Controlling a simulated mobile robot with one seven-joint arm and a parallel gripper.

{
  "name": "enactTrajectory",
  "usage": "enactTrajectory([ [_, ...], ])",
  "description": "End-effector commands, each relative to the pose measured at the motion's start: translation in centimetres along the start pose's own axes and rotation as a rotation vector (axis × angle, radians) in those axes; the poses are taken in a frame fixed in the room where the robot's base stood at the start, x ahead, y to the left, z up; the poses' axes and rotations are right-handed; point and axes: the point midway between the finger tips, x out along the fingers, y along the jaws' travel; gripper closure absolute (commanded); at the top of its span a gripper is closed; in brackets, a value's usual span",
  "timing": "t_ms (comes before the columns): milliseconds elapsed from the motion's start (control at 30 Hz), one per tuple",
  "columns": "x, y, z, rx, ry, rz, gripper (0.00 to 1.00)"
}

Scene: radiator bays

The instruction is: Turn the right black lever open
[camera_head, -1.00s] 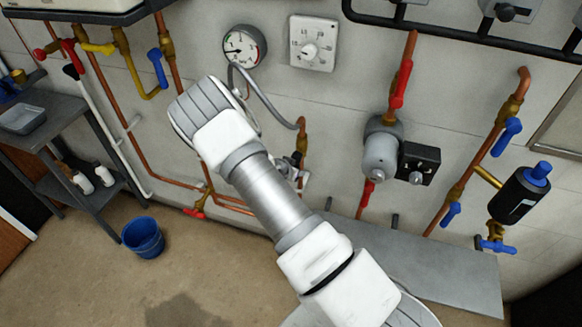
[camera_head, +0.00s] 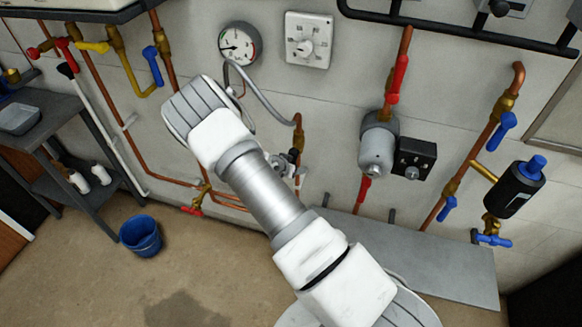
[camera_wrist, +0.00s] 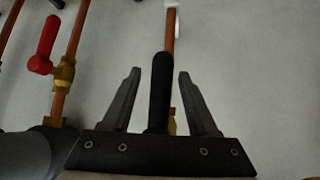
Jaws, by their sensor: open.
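In the wrist view, a black lever (camera_wrist: 160,88) stands between the two fingers of my gripper (camera_wrist: 159,73). It runs nearly in line with a copper pipe that shows above it, and a bit of brass shows low beside it. The fingers are apart, one on each side of the lever, with a visible gap on both sides. I cannot tell how deep the lever sits between them. In the head view, my arm hides my gripper and I cannot make out this lever for sure.
A red lever (camera_wrist: 47,42) on a brass valve is left of my gripper. In the head view, a grey shelf unit (camera_head: 45,102), a blue bucket (camera_head: 140,236), a gauge (camera_head: 239,43), and a dark cylinder with a blue cap (camera_head: 516,187) surround my arm. A grey bench top (camera_head: 440,262) is low right.

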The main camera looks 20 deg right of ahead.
Motion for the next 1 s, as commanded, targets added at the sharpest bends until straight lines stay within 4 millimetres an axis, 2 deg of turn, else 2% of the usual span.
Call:
enactTrajectory([
  [133,-1.3,-0.1,0.0,0.000,0.000,-0.002,0.41],
  [233,-3.2,-0.2,0.0,0.000,0.000,-0.004,0.41],
  [500,-10.1,-0.2,-0.1,-0.002,0.000,-0.005,0.41],
  [700,-14.4,-0.1,-0.2,0.000,0.000,-0.003,0.41],
  [833,-16.2,0.0,-0.1,0.001,-0.001,-0.002,0.41],
  [1000,-17.3,0.0,-0.1,-0.001,0.001,0.000,0.41],
])
